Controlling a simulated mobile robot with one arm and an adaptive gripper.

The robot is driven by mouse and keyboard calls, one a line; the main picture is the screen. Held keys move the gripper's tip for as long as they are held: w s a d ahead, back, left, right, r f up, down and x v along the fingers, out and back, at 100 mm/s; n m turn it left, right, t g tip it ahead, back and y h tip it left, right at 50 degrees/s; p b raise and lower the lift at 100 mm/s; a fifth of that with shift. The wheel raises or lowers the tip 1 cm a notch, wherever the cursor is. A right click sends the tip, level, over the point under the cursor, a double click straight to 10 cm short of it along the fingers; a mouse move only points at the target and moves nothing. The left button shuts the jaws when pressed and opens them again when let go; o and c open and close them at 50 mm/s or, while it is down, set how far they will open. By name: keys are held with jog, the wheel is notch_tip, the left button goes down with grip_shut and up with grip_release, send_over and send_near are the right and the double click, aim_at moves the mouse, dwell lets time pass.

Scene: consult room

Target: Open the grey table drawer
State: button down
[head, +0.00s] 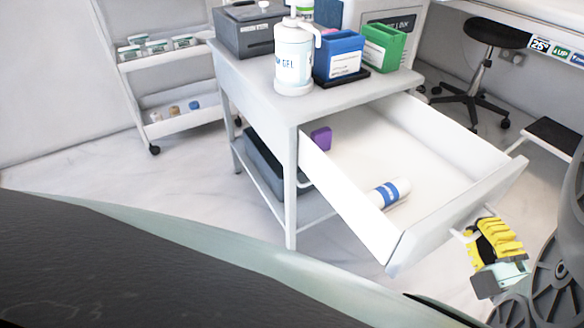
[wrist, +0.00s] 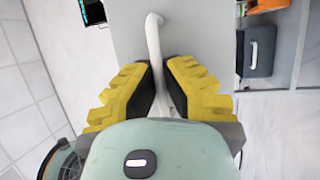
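The grey table (head: 285,105) stands in the middle of the head view. Its drawer (head: 450,215) is pulled far out towards the lower right, and its white inside shows. A white tube with blue bands (head: 390,192) and a purple item (head: 321,139) lie in the drawer. My gripper (head: 490,238) is at the drawer's front, at the handle. In the wrist view, the yellow fingers of my gripper (wrist: 160,92) are closed around the white bar handle (wrist: 153,45). The handle's lower part is hidden between the fingers.
On the table top stand a gel pump bottle (head: 293,58), a blue box (head: 338,55), a green box (head: 383,46) and a dark grey case (head: 250,28). A white shelf cart (head: 170,55) is behind left. A black stool (head: 490,32) stands at the back right.

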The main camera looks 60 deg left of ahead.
jog(key=c, duration=1.1)
grip_release()
jog(key=shift+w, duration=0.1)
jog(key=shift+o, duration=0.2)
jog(key=v, duration=1.2)
